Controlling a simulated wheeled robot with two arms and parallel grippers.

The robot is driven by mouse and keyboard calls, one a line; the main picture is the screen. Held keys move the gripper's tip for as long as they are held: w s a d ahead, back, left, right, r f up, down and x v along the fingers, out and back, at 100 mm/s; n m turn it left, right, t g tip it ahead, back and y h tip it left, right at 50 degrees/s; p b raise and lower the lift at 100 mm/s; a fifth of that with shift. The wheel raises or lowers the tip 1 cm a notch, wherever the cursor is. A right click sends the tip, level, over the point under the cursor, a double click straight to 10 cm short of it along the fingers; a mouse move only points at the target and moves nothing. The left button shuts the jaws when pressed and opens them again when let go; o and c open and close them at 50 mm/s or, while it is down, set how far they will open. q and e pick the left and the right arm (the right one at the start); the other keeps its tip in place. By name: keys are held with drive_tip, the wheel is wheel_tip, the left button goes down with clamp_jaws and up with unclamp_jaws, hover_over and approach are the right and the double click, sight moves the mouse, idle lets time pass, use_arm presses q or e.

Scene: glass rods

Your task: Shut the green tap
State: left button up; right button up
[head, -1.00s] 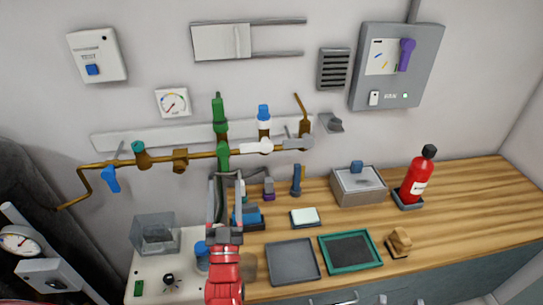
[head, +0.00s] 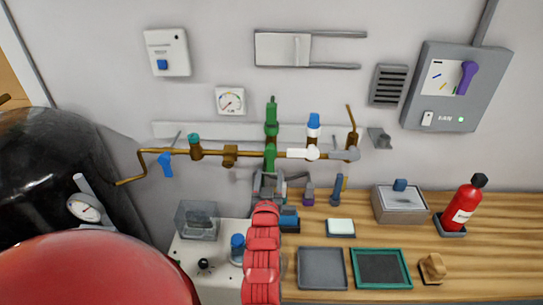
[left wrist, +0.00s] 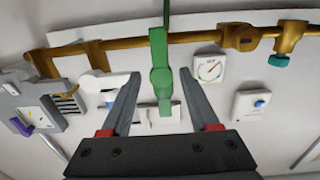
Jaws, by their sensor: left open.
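The green tap (head: 271,130) sits on the brown wall pipe (head: 210,153), with green parts above and below the pipe. In the left wrist view the green tap (left wrist: 161,80) is upright across the pipe, between my open fingers in the picture. No contact with either finger shows. My left gripper (head: 269,181) is open just below the tap in the head view, and its fingers (left wrist: 163,95) also show in the left wrist view. My right gripper is not in view.
A white-and-blue tap (head: 313,135) sits close to the right on the same pipe. A blue tap (head: 166,165) hangs at the left. A round gauge (head: 231,101) is on the wall. Below are a grey tray (head: 322,284), a green-rimmed tray (head: 408,270) and a red extinguisher (head: 462,207).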

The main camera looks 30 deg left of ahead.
sight(271, 161)
use_arm(q)
drive_tip(key=p+x, duration=0.2)
drive_tip(key=x, duration=0.4)
drive_tip(key=shift+w+a+r, duration=0.15)
drive_tip(key=shift+w+a, duration=0.05)
drive_tip(key=shift+w, duration=0.1)
drive_tip(key=shift+w+a, duration=0.3)
drive_tip(key=shift+w, duration=0.25)
clamp_jaws()
idle(0.7)
